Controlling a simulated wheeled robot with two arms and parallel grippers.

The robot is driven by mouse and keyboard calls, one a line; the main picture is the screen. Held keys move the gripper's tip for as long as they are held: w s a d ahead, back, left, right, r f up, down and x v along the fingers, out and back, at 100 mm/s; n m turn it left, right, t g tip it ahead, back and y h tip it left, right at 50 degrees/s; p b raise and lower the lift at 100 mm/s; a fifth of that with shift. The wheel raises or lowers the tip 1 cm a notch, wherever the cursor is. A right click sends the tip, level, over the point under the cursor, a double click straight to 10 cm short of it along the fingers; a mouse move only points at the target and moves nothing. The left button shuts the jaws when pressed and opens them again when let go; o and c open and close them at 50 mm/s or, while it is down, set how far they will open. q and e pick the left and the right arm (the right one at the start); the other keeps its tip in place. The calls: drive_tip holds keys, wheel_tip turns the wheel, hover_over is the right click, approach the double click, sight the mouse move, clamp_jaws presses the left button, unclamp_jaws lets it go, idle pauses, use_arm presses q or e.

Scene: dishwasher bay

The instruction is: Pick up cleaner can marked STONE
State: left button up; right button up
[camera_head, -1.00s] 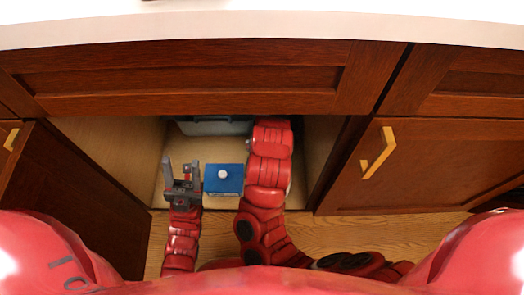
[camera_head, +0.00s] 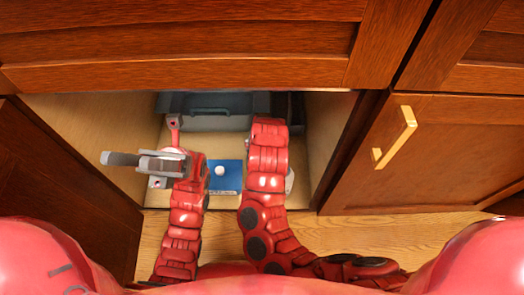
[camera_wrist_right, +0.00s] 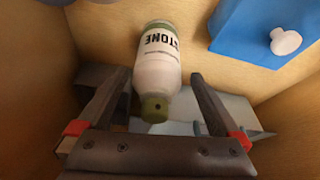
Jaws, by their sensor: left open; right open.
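The cleaner can marked STONE (camera_wrist_right: 158,68) shows in the right wrist view, white with dark lettering and an olive cap. The cap end points toward my right gripper (camera_wrist_right: 160,76), which is open with a finger on either side of the can's line and not closed on it. In the head view I cannot make out the can, and my right arm reaches into the cabinet with its gripper hidden. My left gripper (camera_head: 122,160) is open, at the left of the cabinet opening, fingers pointing left.
A blue box (camera_head: 226,175) with a white knob stands between my arms; it also shows in the right wrist view (camera_wrist_right: 262,28). A grey bin (camera_head: 212,113) is at the back. A red-topped item (camera_head: 173,124) stands behind my left gripper. Cabinet walls close in both sides.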

use_arm(q)
drive_tip(key=s+a+r+m+t+y+b, duration=0.2)
drive_tip(key=s+a+m+t+y+b, duration=0.1)
drive_tip(key=s+a+m+t+y, duration=0.5)
use_arm(e)
drive_tip(key=b+x, duration=0.1)
drive_tip(key=x, duration=0.4)
drive_tip(key=shift+w+d+b, duration=0.15)
drive_tip(key=shift+w+b, duration=0.05)
drive_tip(key=shift+b, duration=0.2)
use_arm(q)
drive_tip(key=s+a+f+m+t+y, duration=0.1)
drive_tip(key=s+a+f+t, duration=0.3)
drive_tip(key=t, duration=0.5)
drive_tip(key=shift+s+a+f+m+y, duration=0.3)
drive_tip(key=shift+s+f+y, duration=0.3)
drive_tip(key=shift+s, duration=0.25)
use_arm(e)
drive_tip(key=c, duration=1.5)
